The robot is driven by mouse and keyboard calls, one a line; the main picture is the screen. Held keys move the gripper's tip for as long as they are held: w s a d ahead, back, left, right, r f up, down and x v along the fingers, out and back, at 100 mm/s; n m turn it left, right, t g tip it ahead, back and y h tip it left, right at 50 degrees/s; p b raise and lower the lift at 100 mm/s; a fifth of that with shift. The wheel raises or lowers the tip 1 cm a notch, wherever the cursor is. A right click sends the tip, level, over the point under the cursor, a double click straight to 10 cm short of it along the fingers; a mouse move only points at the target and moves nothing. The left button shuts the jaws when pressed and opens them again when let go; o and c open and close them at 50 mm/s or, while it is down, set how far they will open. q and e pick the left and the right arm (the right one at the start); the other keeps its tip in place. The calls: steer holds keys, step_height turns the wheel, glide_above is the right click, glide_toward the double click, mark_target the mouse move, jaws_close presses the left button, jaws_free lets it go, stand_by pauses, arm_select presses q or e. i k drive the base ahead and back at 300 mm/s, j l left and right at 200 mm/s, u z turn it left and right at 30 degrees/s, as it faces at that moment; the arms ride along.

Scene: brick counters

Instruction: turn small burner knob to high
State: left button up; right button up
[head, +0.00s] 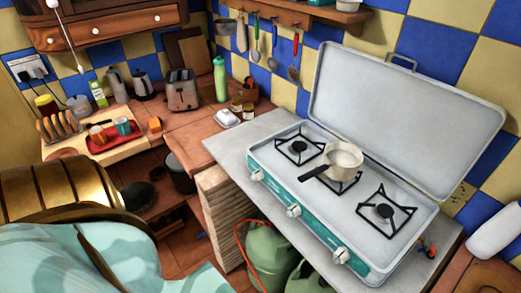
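A white and teal camping stove (330,232) stands on the counter with its lid (405,115) raised against the wall. Its front panel carries three white knobs: the far-left knob (256,175), the middle knob (294,211) and the near-right knob (341,255). The left burner (299,147) and the right burner (384,211) are bare. A cream saucepan (344,158) with a dark handle sits over the middle burner, hiding most of it. The knobs' exact settings are too small to read. Neither gripper shows; nothing touches the knobs.
Green gas bottles (268,262) with an orange hose (240,245) stand below the stove's front. Gold and teal parts of my own body fill the lower left. A toaster (183,92) and a red tray (112,139) stand on the left counters. Utensils hang behind.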

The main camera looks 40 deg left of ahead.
mark_target(295, 209)
steer(key=u, duration=1.1)
